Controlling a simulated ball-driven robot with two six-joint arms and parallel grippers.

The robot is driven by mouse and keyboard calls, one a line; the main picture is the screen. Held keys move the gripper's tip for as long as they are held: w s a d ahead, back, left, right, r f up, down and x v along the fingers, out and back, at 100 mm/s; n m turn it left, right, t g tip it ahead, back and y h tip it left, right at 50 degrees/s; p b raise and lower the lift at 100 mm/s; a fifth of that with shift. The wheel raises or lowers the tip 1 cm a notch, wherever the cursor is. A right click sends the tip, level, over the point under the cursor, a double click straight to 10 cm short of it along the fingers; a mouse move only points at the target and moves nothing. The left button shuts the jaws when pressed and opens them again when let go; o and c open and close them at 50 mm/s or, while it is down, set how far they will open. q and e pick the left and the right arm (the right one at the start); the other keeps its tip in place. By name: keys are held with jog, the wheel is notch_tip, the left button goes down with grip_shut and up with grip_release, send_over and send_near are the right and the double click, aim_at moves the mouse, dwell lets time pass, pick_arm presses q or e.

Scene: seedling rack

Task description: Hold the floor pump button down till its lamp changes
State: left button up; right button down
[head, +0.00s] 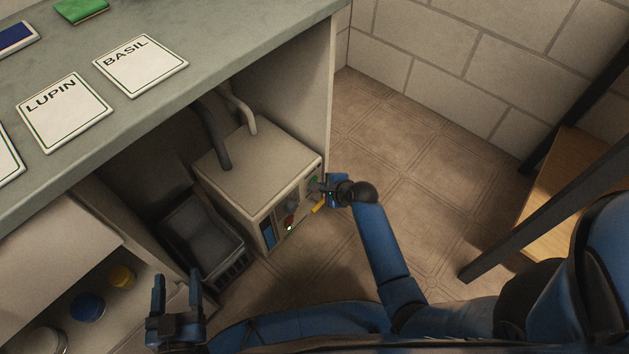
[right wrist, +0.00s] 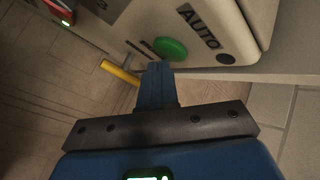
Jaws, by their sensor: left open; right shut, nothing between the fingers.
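The floor pump (head: 258,165) is a beige box under the bench, with hoses on top and controls on its right-hand face. Its round green button (right wrist: 170,48) shows in the right wrist view, next to the AUTO label (right wrist: 200,27). My right gripper (head: 318,186) is shut and empty at that face; its fingertips (right wrist: 158,66) lie right at the button's lower edge in the picture. I cannot tell whether they touch it. A small lit green light (head: 290,228) shows low on the face, near a red part (head: 290,208). My left gripper (head: 177,280) is open and empty at the lower left.
A yellow bar (head: 319,205) sticks out beside my right gripper. A dark crate (head: 202,229) stands left of the pump. The bench (head: 235,50) overhangs it, with its end panel (head: 335,90) behind. Floor tiles to the right are clear up to a dark-legged wooden table (head: 567,185).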

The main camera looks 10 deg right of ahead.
jog(key=shift+w+a, duration=0.3)
jog(key=shift+w, duration=0.05)
dwell(2.0)
jog(key=shift+s+d, duration=0.1)
jog(key=shift+s+d+p, duration=0.45)
jog(key=shift+s+p, duration=0.15)
jog(key=shift+p, duration=0.15)
jog(key=shift+s+d+p, duration=0.6)
jog(key=shift+s+d, duration=0.2)
jog(key=shift+s, duration=0.2)
jog(key=shift+s+d+p, duration=0.6)
jog(key=shift+s+d, duration=0.15)
jog(key=shift+s, duration=0.25)
